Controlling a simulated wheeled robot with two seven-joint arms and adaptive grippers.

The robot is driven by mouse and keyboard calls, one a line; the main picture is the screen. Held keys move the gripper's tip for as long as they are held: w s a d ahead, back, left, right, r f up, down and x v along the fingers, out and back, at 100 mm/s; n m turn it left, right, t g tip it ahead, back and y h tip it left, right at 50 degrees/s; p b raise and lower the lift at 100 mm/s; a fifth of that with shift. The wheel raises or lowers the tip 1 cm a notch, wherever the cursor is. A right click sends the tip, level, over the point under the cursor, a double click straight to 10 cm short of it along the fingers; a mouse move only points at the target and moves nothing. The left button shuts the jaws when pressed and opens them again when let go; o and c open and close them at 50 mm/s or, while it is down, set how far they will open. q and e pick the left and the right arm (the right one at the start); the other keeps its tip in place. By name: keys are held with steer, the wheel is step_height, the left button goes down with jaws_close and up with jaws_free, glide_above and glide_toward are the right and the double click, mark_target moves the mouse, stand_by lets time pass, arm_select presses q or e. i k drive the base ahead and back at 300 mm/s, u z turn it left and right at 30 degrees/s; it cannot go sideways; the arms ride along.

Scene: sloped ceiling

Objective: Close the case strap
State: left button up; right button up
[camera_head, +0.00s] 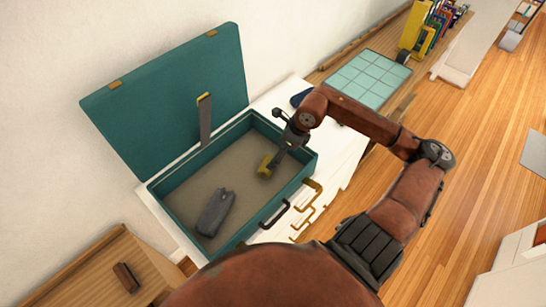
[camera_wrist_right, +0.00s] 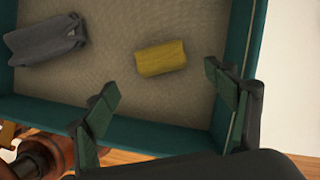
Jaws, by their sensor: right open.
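The open teal case (camera_head: 237,238) stands on a white surface, its lid (camera_head: 165,100) raised against the wall. A grey strap (camera_head: 205,125) with a gold end runs from the lid toward the case. Inside lie a grey folded item (camera_head: 214,213) and a yellow block (camera_head: 265,165), which also show in the right wrist view as the grey item (camera_wrist_right: 45,40) and the yellow block (camera_wrist_right: 161,57). My right gripper (camera_head: 280,150) is over the case's right part, close to the yellow block. In the wrist view its fingers (camera_wrist_right: 162,92) are apart with nothing between them. My left gripper is not in view.
A dark handle (camera_head: 274,214) and gold latch pieces (camera_head: 306,205) are at the case's front. A tiled light-blue panel (camera_head: 367,78) lies on the wooden surface behind my right arm. A wooden surface with a small brown object (camera_head: 125,277) is at lower left.

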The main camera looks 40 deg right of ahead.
mark_target(205, 104)
steer(key=k, duration=1)
